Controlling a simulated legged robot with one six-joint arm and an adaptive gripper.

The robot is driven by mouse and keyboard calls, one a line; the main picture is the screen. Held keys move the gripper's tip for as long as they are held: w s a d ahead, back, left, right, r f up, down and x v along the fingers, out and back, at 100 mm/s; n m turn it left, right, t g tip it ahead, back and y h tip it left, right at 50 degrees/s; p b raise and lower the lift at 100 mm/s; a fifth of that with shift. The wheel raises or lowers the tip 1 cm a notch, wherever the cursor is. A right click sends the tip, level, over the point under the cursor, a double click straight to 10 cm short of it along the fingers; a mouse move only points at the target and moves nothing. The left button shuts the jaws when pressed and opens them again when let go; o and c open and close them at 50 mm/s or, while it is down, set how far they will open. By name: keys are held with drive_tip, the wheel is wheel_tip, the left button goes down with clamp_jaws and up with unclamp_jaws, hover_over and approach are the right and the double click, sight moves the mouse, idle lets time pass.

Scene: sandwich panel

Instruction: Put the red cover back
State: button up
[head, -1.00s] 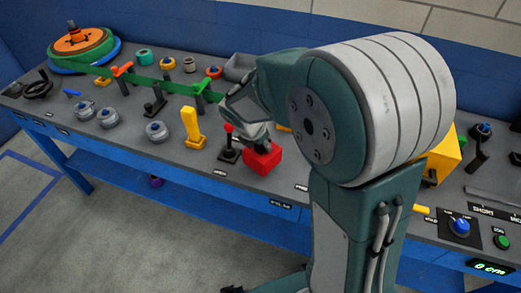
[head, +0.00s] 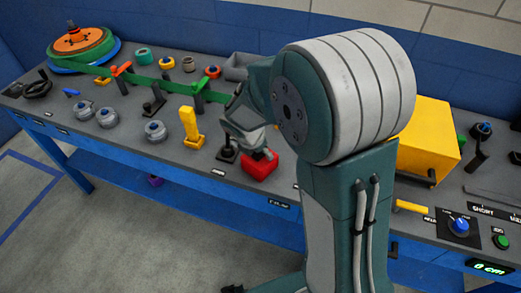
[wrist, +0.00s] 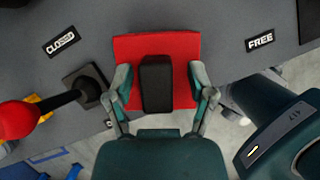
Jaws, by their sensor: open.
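The red cover (head: 260,165) rests on the table near its front edge, just right of a black lever. In the wrist view the red cover (wrist: 185,50) has a black block (wrist: 156,84) in its middle, which looks like its handle. My gripper (wrist: 162,88) is open, with one finger on each side of the black block and over the red surface. I cannot tell whether the fingers touch it. In the head view my gripper (head: 250,140) is over the cover, and my forearm hides part of the table behind it.
A red-knobbed black lever (wrist: 60,110) stands close left of the cover in the wrist view. Labels CLOSED (wrist: 61,41) and FREE (wrist: 260,40) flank the cover. A yellow handle (head: 190,125) stands further left and a yellow box (head: 425,140) to the right.

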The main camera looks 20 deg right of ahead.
drive_tip(key=v, duration=1.2)
drive_tip(key=s+d+r+m+t+y, duration=0.1)
drive_tip(key=s+r+m+y, duration=0.1)
drive_tip(key=s+m, duration=0.7)
drive_tip(key=s+d+r+m+t+y, duration=0.1)
drive_tip(key=s+d+r+m+t, duration=0.1)
drive_tip(key=s+r+m, duration=0.3)
drive_tip(key=shift+s+d+r+m+y, duration=0.35)
drive_tip(key=shift+s+m, duration=1.9)
drive_tip(key=shift+m, duration=2.95)
drive_tip(key=shift+f, duration=0.1)
